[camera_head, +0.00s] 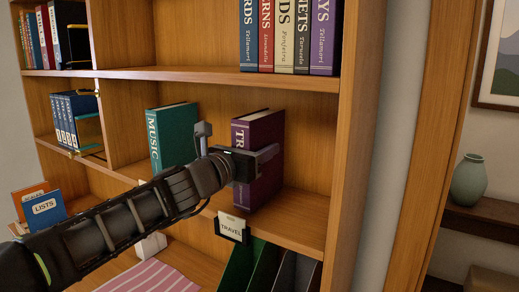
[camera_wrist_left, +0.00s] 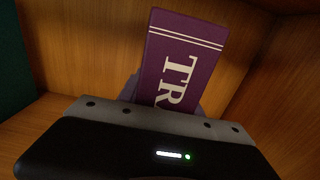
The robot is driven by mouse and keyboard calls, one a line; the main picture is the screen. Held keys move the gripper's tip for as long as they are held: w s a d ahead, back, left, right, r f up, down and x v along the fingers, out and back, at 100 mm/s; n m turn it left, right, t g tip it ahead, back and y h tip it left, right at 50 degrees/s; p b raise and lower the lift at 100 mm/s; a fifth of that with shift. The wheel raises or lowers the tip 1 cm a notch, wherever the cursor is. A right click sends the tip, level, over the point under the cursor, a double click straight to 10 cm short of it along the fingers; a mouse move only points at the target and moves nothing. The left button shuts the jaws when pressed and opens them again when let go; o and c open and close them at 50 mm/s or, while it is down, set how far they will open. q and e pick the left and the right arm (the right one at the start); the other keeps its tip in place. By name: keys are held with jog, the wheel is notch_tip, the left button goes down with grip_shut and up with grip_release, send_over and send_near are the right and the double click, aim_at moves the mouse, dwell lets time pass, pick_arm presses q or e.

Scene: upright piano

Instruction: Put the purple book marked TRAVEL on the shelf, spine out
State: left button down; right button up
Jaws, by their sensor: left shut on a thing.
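The purple book (camera_head: 266,128) stands upright on the middle shelf board (camera_head: 292,218) in the head view, its spine facing out with "TR" showing. The rest of the spine lettering is hidden by my gripper. My left gripper (camera_head: 262,160) is shut on the purple book at the spine side. In the left wrist view the book's purple spine (camera_wrist_left: 182,62) rises tilted in the picture behind the gripper body. The fingertips are mostly hidden there. A label reading TRAVEL (camera_head: 231,227) sits on the shelf edge below the book. My right gripper is not in view.
A teal MUSIC book (camera_head: 174,135) stands left of the purple book, with a gap between. The bookcase's right side panel (camera_head: 352,150) is to the right, with some free shelf before it. Several books (camera_head: 290,35) stand on the shelf above. A green vase (camera_head: 468,180) is far right.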

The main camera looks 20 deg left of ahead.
pick_arm(q)
jog(key=shift+f+b, duration=0.3)
jog(key=shift+b, duration=0.1)
jog(key=c, duration=1)
grip_release()
jog(key=shift+c, duration=0.2)
jog(key=o, duration=0.3)
jog(key=shift+f, duration=0.2)
jog(key=shift+s, duration=0.1)
jog(key=s, duration=0.2)
jog(key=s+p, duration=0.1)
jog(key=s, duration=0.2)
jog(key=s+a, duration=0.1)
jog(key=s, duration=0.1)
jog(key=shift+s+r+p, duration=0.1)
jog(key=shift+s+p, duration=0.2)
jog(key=shift+p, duration=0.1)
